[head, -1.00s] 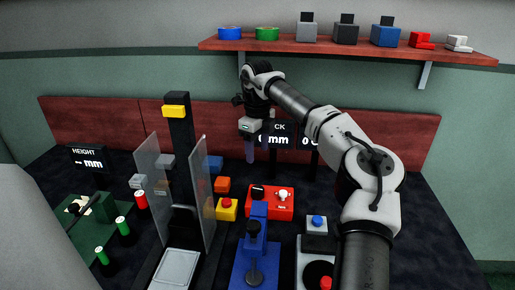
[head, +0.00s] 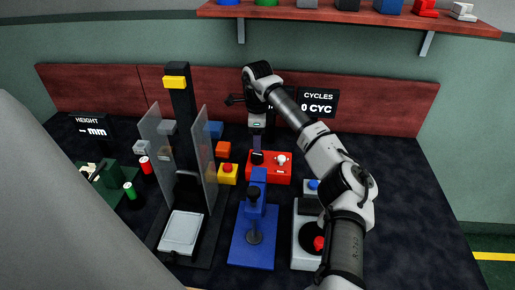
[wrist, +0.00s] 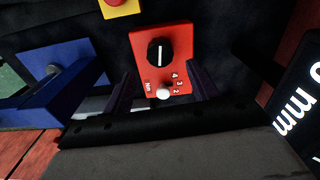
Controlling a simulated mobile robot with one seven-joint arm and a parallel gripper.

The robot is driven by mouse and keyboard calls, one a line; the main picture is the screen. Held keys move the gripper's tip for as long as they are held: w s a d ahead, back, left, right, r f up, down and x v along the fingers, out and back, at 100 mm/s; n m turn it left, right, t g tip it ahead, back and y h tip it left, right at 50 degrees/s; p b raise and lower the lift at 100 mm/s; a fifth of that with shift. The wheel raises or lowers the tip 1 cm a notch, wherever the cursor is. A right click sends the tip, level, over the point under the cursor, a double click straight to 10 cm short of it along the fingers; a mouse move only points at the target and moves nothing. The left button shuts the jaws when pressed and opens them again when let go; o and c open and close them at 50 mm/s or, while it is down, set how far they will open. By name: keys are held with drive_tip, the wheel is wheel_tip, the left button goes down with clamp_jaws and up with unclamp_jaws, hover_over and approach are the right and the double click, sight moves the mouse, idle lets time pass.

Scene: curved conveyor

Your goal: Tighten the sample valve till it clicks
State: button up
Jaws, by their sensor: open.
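Nothing in view is plainly marked as the sample valve. A red box (head: 270,178) stands mid-table with a black dial knob (head: 257,158) and a white round button (head: 281,159). In the wrist view the red box (wrist: 180,42) shows its black dial (wrist: 160,52) with a white pointer line, the numbers 2, 3, 4 and a small label. The white button (wrist: 164,94) lies between my fingers as seen there. My gripper (head: 257,147) is open and empty, pointing down above the red box near the dial. Whether it touches the box is unclear.
A blue press-like device (head: 255,250) with a black knob stands in front. A clear-walled stand (head: 181,235) is left, a grey box with a red button (head: 306,248) right. Display screens (head: 318,103) stand behind.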

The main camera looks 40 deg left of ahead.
sight(257, 157)
wheel_tip(257, 157, down, 6)
drive_tip(key=shift+r+p, duration=0.1)
drive_tip(key=shift+p, duration=0.45)
drive_tip(key=shift+c, duration=0.5)
drive_tip(key=c, duration=0.9)
drive_tip(key=shift+m, duration=2)
drive_tip(key=o, duration=1)
